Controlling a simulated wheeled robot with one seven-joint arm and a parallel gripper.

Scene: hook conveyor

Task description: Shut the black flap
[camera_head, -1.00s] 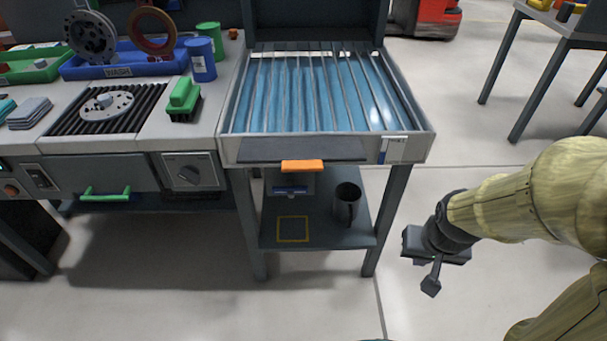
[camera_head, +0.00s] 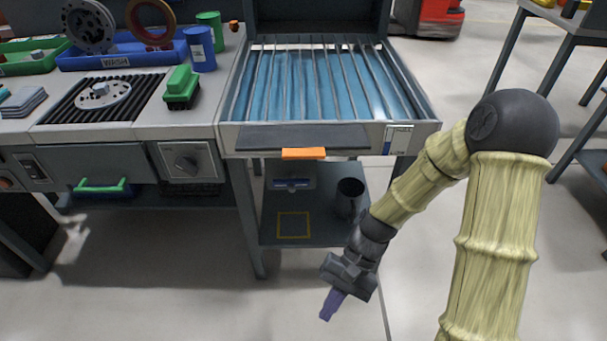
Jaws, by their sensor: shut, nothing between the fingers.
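The black flap (camera_head: 302,136) is a wide dark panel at the front of the blue basin with bars. It slopes outward and down from the basin's front rim, with an orange handle (camera_head: 303,153) at its lower edge. My gripper (camera_head: 330,305) is in front of the basin stand, below the handle and slightly to its right in the picture. Its purple fingers point down and left, close together and empty. It is apart from the flap and handle. No part of the flap is hidden by my arm.
The blue basin (camera_head: 430,129) sits on a dark stand. The floor in front of the stand is free.

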